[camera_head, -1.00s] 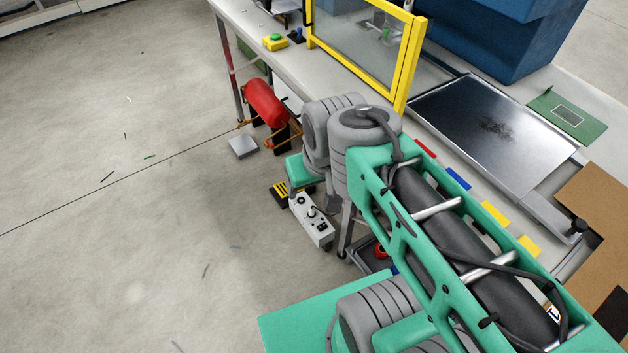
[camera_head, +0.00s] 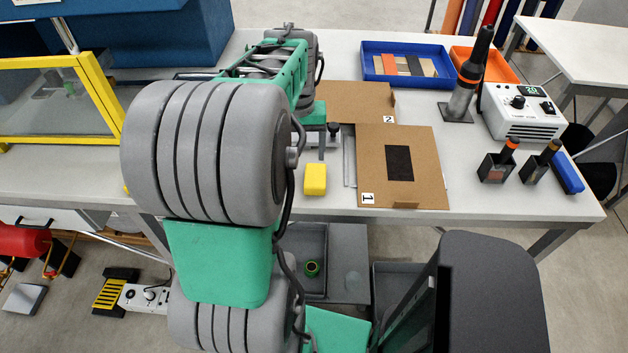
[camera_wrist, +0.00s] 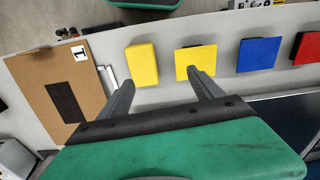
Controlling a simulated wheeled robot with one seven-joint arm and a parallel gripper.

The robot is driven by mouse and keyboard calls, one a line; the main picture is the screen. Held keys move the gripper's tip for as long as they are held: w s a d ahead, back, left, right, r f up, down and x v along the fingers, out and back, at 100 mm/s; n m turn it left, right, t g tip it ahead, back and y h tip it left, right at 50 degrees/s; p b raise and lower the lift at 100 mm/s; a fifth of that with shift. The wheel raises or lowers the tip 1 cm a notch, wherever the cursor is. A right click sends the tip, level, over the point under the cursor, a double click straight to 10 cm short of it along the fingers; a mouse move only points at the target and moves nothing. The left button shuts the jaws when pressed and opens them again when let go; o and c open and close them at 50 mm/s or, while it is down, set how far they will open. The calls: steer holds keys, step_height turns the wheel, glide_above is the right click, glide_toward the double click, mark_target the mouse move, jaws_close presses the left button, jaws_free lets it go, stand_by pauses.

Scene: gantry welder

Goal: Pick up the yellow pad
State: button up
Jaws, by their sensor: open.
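Two yellow pieces lie side by side on the light table in the wrist view. The right one is a flat, squarish yellow pad (camera_wrist: 196,58), in line with blue and red ones. The left one is a thicker, rounded yellow block (camera_wrist: 142,65); it appears to be the yellow piece (camera_head: 315,180) near the table edge in the head view. My gripper (camera_wrist: 162,78) is open and empty, with its fingers spread below both pieces in the wrist view. The right fingertip overlaps the flat pad's lower edge in the picture; contact cannot be told. My arm hides the flat pad in the head view.
A blue pad (camera_wrist: 258,55) and a red pad (camera_wrist: 307,49) lie to the right. Cardboard marked 1 (camera_head: 430,175) is beside the yellow block. A blue tray (camera_head: 367,62), a soldering-like tool stand and a white control box (camera_head: 520,125) stand farther right. A yellow-framed screen (camera_head: 100,90) is left.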

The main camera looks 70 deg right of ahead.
mark_target(315, 174)
steer(key=s, duration=0.2)
steer(key=s+d, duration=0.1)
steer(key=shift+f+m, duration=0.3)
steer(key=shift+m, duration=0.1)
steer(key=shift+s+f, duration=0.25)
steer(key=f+p, duration=0.1)
steer(key=f, duration=0.6)
steer(key=shift+a+f, duration=0.15)
steer(key=shift+a, duration=0.05)
steer(key=shift+c, duration=0.4)
steer(key=c, duration=1.5)
